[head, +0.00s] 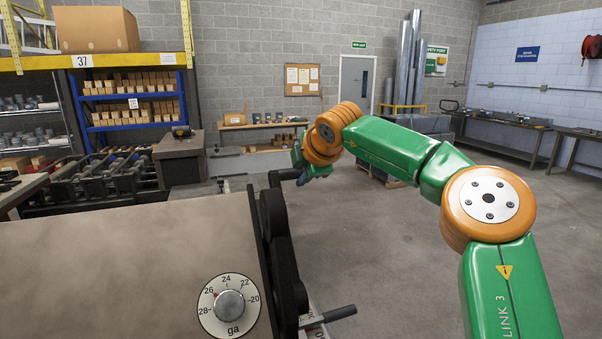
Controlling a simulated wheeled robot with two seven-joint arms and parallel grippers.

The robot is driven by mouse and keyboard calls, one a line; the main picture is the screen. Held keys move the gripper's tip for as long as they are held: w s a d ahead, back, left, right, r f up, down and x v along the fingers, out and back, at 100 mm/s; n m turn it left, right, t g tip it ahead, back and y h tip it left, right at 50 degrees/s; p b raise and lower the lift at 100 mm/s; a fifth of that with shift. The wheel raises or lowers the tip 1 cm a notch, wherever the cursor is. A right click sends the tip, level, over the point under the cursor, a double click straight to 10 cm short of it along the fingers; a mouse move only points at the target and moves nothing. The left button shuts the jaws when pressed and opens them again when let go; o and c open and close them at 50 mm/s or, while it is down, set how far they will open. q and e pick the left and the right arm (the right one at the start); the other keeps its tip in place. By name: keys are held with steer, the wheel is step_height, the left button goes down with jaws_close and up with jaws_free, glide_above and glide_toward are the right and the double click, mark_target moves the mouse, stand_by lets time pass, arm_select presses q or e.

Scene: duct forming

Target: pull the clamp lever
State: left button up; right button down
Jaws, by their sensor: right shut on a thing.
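A grey machine (120,262) with a gauge dial (229,306) fills the lower left. A lever with a dark grip (285,174), seemingly the clamp lever, stands out to the right at the far end of its side. My right gripper (300,179) is at this grip and shut on it; the fingers are small and partly hidden by the wrist. My left gripper is not in view.
A second dark handle (341,313) sticks out from the machine's near right side, below dark round parts (278,240). The floor (380,255) to the right is open. Workbenches (507,131) stand along the right wall, and shelving (130,108) stands at the back left.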

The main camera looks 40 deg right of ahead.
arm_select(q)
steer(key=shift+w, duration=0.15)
arm_select(e)
steer(key=shift+s+f, duration=0.1)
steer(key=shift+s+a+r, duration=0.1)
steer(key=shift+r, duration=0.1)
steer(key=s+a+r+t+b, duration=0.1)
steer(key=s+a+r+b, duration=0.1)
steer(key=s+b, duration=0.45)
steer(key=s+a+r+t+b, duration=0.1)
steer(key=s+a+r+b, duration=0.2)
steer(key=s, duration=0.6)
steer(key=s+a+f+t+b, duration=0.1)
steer(key=s+a+f+b, duration=0.1)
steer(key=s+f+b, duration=0.2)
steer(key=s+a+f+h+b, duration=0.1)
steer(key=s+a+f+b, duration=0.2)
steer(key=s+b, duration=0.8)
step_height(320, 180, down, 2)
steer(key=shift+s+f+t, duration=0.15)
steer(key=shift+s+t, duration=0.25)
steer(key=shift+s, duration=0.6)
steer(key=c, duration=0.7)
jaws_free()
steer(key=shift+w, duration=0.1)
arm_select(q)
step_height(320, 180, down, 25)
arm_select(e)
steer(key=shift+o, duration=1.1)
steer(key=shift+w, duration=0.15)
